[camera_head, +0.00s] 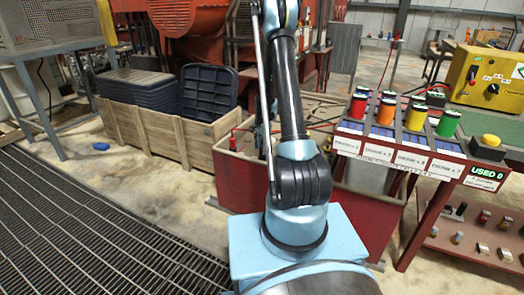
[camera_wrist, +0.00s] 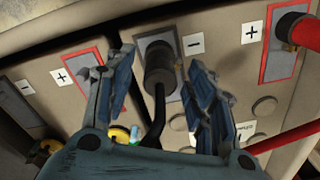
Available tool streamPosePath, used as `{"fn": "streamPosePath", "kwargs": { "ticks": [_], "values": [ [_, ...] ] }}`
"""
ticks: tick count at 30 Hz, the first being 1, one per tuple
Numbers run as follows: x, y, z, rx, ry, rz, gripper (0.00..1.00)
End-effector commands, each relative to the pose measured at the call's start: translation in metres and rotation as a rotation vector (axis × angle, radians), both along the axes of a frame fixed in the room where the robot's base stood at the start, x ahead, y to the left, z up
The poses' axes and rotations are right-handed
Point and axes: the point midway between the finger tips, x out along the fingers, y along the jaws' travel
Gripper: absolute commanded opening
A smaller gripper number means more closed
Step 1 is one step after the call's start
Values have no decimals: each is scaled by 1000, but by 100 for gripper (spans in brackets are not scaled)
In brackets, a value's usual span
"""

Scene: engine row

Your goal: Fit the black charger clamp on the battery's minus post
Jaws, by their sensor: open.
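In the wrist view, the black charger clamp (camera_wrist: 159,66) stands at the dark terminal plate beside a minus label (camera_wrist: 193,44) on the tan battery (camera_wrist: 227,72). Its black cable (camera_wrist: 157,118) runs down toward me. My gripper (camera_wrist: 162,58) is open, with one finger on each side of the clamp, and the fingers look apart from it. The clamp hides the post, so I cannot tell how far it is seated. A red clamp (camera_wrist: 299,32) is at the red-framed plus terminal on the right. In the head view my arm hides the gripper.
A second battery part with plus (camera_wrist: 62,77) and minus (camera_wrist: 25,87) labels lies at left. A red cable (camera_wrist: 290,137) crosses lower right. In the head view, a can rack (camera_head: 385,140) stands right, a wooden crate (camera_head: 150,128) left, and floor grating (camera_head: 90,225) front left.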

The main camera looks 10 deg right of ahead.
Motion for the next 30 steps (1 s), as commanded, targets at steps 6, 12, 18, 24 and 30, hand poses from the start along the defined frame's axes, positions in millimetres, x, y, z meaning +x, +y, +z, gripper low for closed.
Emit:
{"fn": "streamPosePath", "kwargs": {
  "ticks": [6,12,18,24,30],
  "values": [
    [0,0,32,0,0,0,50],
    [0,0,65,0,1,0,50],
    [0,0,92,0,1,0,50],
    [0,0,106,0,1,0,50],
    [0,0,108,0,1,0,50]
  ]
}}
